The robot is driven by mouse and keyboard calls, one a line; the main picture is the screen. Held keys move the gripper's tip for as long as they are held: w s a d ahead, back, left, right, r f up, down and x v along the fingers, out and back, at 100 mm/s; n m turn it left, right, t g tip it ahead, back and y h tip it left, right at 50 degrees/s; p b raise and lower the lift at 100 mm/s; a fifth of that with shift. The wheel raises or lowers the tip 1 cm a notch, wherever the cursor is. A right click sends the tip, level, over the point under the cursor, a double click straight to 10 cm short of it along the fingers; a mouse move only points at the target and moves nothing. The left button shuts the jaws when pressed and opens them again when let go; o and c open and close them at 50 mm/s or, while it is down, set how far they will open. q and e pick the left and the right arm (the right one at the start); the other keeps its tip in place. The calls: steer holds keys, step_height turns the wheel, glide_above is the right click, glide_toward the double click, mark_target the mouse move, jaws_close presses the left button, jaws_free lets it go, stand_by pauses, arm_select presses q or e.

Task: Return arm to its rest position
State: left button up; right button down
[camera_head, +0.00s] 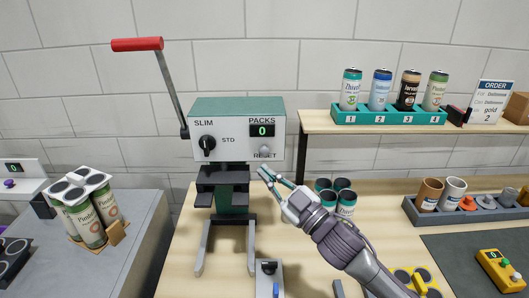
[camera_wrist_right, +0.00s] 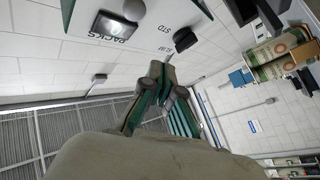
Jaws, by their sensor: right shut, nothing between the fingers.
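My right arm comes in from the lower right in the head view. Its right gripper (camera_head: 267,174) has slim green-edged fingers, is shut and holds nothing. The fingertips are just below and beside the front of the packing machine (camera_head: 238,112), under its RESET button (camera_head: 264,151); I cannot tell whether they touch it. The gripper fingers also show in the right wrist view (camera_wrist_right: 162,80), with the machine's panel (camera_wrist_right: 140,35) tilted above them. My left gripper is not in view.
The machine has a red-handled lever (camera_head: 138,44) at its left. A shelf (camera_head: 400,126) holds a teal rack of cans. A pack of cans (camera_head: 88,216) stands on the grey counter at the left.

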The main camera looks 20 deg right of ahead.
stand_by(0.5)
